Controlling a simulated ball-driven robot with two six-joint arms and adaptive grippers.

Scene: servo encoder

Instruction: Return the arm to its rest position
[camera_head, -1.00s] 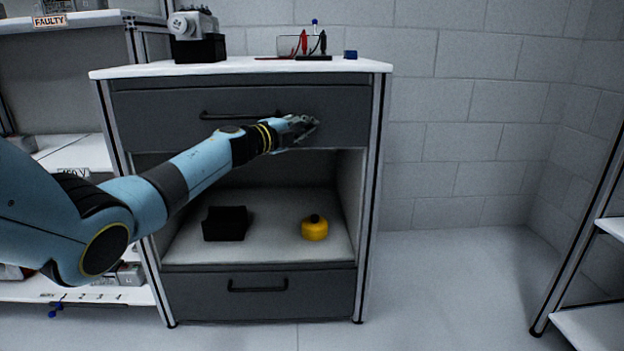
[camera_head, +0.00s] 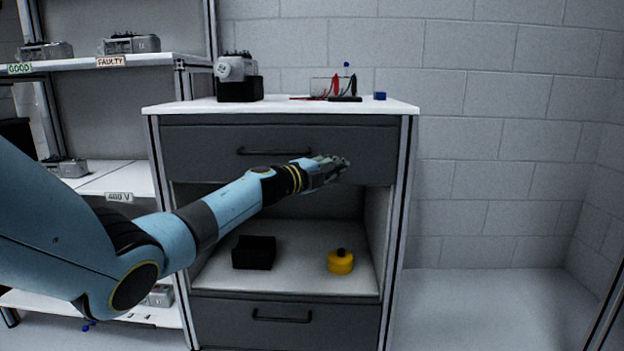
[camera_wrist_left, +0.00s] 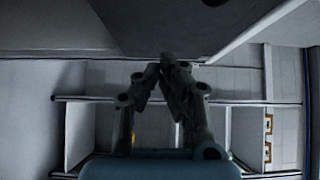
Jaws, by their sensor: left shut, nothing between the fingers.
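My left arm (camera_head: 235,198) comes in from the left in the head view and reaches toward the grey cabinet. My left gripper (camera_head: 343,163) is in front of the top drawer (camera_head: 220,140), right of its handle. In the left wrist view the gripper (camera_wrist_left: 166,62) has its fingertips together, shut and empty. A dark surface is close above the tips there. My right gripper is in neither view.
A servo (camera_head: 236,70) on a black block, a small meter with red and black leads (camera_head: 335,85) and a blue block (camera_head: 380,96) stand on the cabinet top. The open shelf holds a black box (camera_head: 254,252) and a yellow pot (camera_head: 340,262). Shelving stands left.

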